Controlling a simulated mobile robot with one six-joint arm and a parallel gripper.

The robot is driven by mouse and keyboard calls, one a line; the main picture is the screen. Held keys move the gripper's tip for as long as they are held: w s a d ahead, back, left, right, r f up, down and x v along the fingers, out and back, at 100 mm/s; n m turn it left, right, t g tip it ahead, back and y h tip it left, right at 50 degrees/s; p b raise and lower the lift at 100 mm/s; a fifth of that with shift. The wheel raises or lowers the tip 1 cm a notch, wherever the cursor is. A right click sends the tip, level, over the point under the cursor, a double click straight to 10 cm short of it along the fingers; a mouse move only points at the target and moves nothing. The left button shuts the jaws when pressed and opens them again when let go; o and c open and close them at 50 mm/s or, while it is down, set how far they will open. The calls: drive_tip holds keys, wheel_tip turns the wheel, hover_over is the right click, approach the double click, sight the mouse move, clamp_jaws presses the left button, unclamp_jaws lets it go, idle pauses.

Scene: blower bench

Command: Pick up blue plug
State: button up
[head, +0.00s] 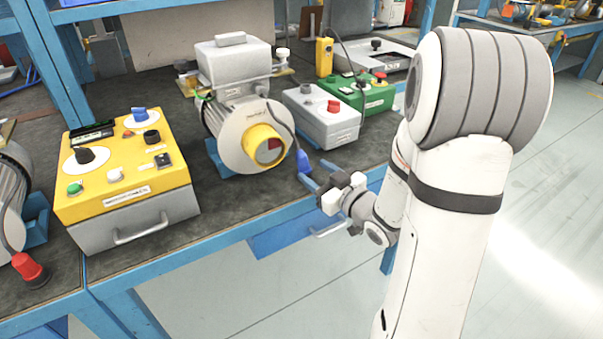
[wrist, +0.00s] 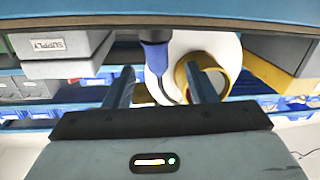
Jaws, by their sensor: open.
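The blue plug (head: 304,160) stands on the dark bench top near the front edge, just right of the grey motor with the yellow ring (head: 264,146). A dark cable runs from it toward the motor. My gripper (head: 316,174) is close to the plug on its right, at the bench edge, with its blue fingers apart. In the wrist view, the plug (wrist: 156,58) shows in line with the gap between the fingers (wrist: 159,72). I cannot tell whether the plug is between the fingers or just beyond them. Nothing is held.
A grey box with a red knob (head: 322,115) and a green box (head: 362,94) stand behind the plug. A yellow control box (head: 125,174) is at left. A red plug (head: 29,269) stands at the far left. The floor (head: 300,285) in front is clear.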

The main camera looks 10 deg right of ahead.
sight(306, 165)
drive_tip(key=shift+a+f, duration=0.15)
drive_tip(key=shift+f, duration=0.1)
drive_tip(key=shift+w+a+y, duration=0.15)
drive_tip(key=shift+w+y, duration=0.1)
drive_tip(key=shift+y, duration=0.15)
drive_tip(key=x, duration=0.4)
drive_tip(key=d+b+x, duration=0.1)
drive_tip(key=x, duration=0.2)
drive_tip(key=shift+w+f, duration=0.1)
drive_tip(key=shift+w, duration=0.1)
drive_tip(key=shift+c, duration=0.3)
clamp_jaws()
